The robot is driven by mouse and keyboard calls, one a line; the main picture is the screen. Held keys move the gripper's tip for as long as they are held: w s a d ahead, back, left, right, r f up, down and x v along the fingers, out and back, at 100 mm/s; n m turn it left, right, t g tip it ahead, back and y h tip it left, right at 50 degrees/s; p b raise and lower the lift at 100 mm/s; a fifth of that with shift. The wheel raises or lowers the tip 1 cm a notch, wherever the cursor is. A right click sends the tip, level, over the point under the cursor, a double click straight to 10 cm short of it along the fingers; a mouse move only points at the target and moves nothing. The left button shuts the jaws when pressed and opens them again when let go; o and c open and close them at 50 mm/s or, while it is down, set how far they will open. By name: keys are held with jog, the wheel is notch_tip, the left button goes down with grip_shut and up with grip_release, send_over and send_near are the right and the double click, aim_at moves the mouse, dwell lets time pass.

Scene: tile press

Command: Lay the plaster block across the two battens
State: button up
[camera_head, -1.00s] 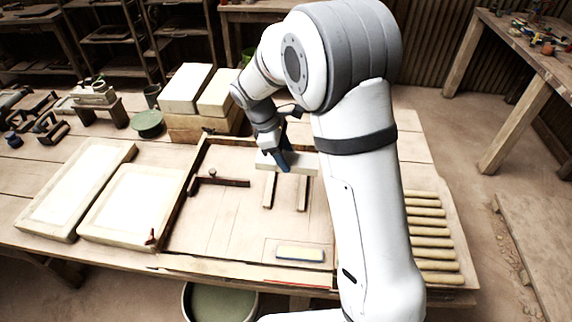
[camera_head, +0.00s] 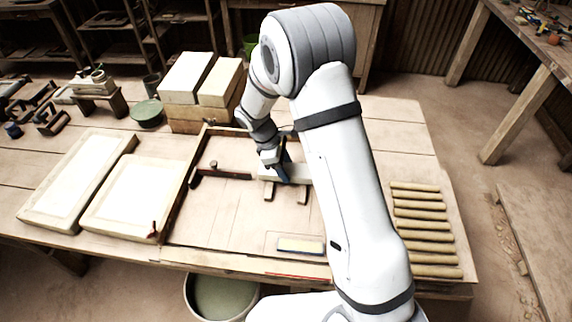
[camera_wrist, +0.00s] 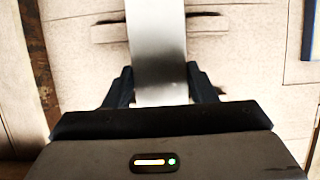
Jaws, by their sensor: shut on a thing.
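The pale plaster block (camera_head: 298,172) is held in my gripper (camera_head: 281,171), low over the two battens. In the head view it lies crosswise over the left batten (camera_head: 269,191) and the right batten (camera_head: 302,194), whose near ends show below it. I cannot tell whether it touches them. In the wrist view the block (camera_wrist: 157,45) runs as a grey strip up from between the jaws of my gripper (camera_wrist: 161,92). One batten (camera_wrist: 110,32) passes crosswise beneath it and shows on both sides.
A dark rail with a knob (camera_head: 222,174) lies left of the battens. A blue-and-yellow-edged bar (camera_head: 300,245) lies nearer. Two framed white slabs (camera_head: 132,196) are at left, stacked blocks (camera_head: 220,82) behind, several rods (camera_head: 420,215) at right.

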jog(key=shift+r, duration=0.1)
jog(key=shift+f, duration=0.35)
jog(key=o, duration=1.3)
jog(key=shift+r, duration=0.1)
